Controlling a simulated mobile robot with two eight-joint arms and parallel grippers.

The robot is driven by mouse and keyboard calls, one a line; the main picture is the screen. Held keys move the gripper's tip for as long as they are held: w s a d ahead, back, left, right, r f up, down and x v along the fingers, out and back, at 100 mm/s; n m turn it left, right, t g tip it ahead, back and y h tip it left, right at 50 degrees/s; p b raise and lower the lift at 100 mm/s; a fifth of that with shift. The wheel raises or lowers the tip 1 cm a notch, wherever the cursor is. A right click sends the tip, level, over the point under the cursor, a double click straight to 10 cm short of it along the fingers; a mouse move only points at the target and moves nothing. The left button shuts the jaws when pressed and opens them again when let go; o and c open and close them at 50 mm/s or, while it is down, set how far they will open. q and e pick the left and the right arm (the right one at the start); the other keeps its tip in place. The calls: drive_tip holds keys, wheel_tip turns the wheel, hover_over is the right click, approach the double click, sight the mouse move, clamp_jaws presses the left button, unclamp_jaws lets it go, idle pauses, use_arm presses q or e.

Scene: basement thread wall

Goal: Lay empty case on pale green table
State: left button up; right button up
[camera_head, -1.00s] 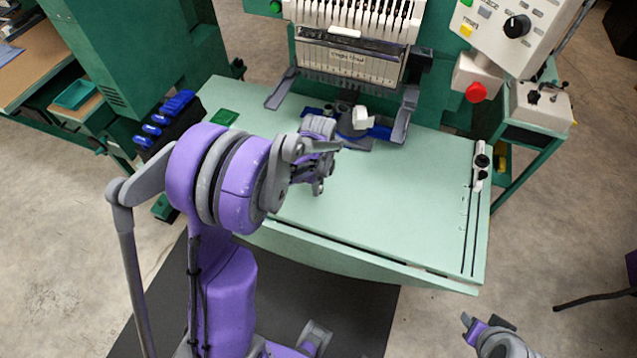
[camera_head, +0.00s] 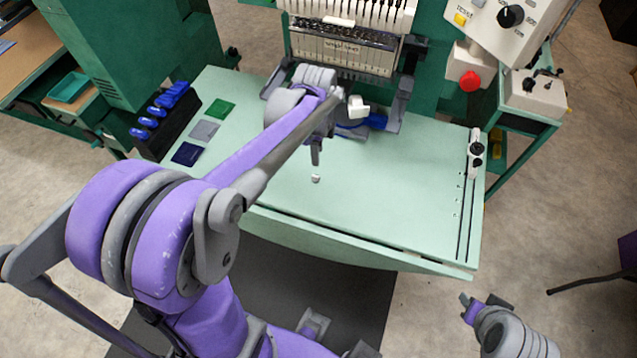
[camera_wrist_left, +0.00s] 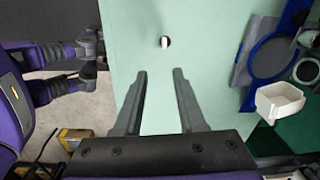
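A small round light piece with a dark part, apparently the case (camera_head: 316,178), lies on the pale green table (camera_head: 400,205). It also shows in the left wrist view (camera_wrist_left: 165,42), just beyond the fingertips and apart from them; I cannot see inside it. My left gripper (camera_head: 316,155) is just above and behind it over the table. In the left wrist view, the left gripper (camera_wrist_left: 160,74) has its two fingers apart with nothing between them. My right gripper (camera_head: 483,300) is off the table's front right edge, its fingers apparently spread and empty.
The embroidery machine head (camera_head: 345,48) stands at the back. A white open box (camera_wrist_left: 280,100) and blue frame (camera_wrist_left: 272,55) sit beneath it. Green, grey and navy patches (camera_head: 186,153) and a black rack with blue pieces (camera_head: 165,125) are at left. The table's right side is mostly clear.

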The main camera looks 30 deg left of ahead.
use_arm(q)
drive_tip(key=s+d+n+t, duration=0.4)
drive_tip(key=s+d+n, duration=0.6)
drive_tip(key=s+n, duration=0.3)
drive_tip(key=shift+s+d+r+n+t, duration=0.25)
drive_tip(key=shift+s+n+t, duration=0.15)
drive_tip(key=shift+s, duration=0.35)
drive_tip(key=shift+s+a, duration=0.1)
drive_tip(key=shift+a, duration=0.05)
